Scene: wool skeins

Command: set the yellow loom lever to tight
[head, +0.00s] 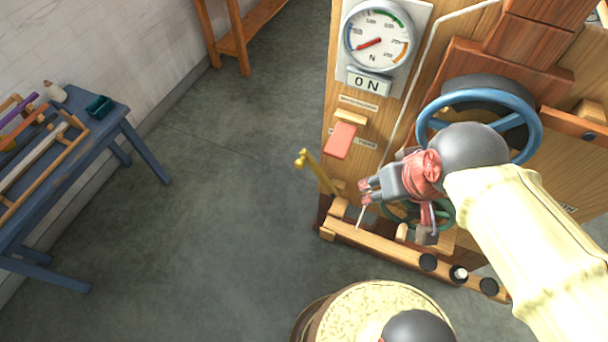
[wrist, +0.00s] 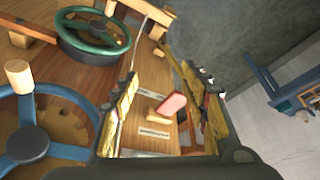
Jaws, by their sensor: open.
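The yellow loom lever (head: 320,172) sticks out at the left edge of the wooden loom panel in the head view. It is tilted, with its round knob end up and to the left. My gripper (head: 394,220) is open and empty, to the right of the lever and apart from it, in front of the lower panel. In the wrist view my open gripper (wrist: 166,85) has a finger on each side. I cannot clearly tell the lever from the finger there. Any setting mark beside the lever is too small to read.
A pink-red lever (head: 341,140) sits above, under a dial (head: 379,37) and an ON sign (head: 369,82). A blue wheel (head: 426,118) and a partly hidden green wheel (wrist: 88,34) are close by. Open floor lies left, towards a blue table (head: 138,148).

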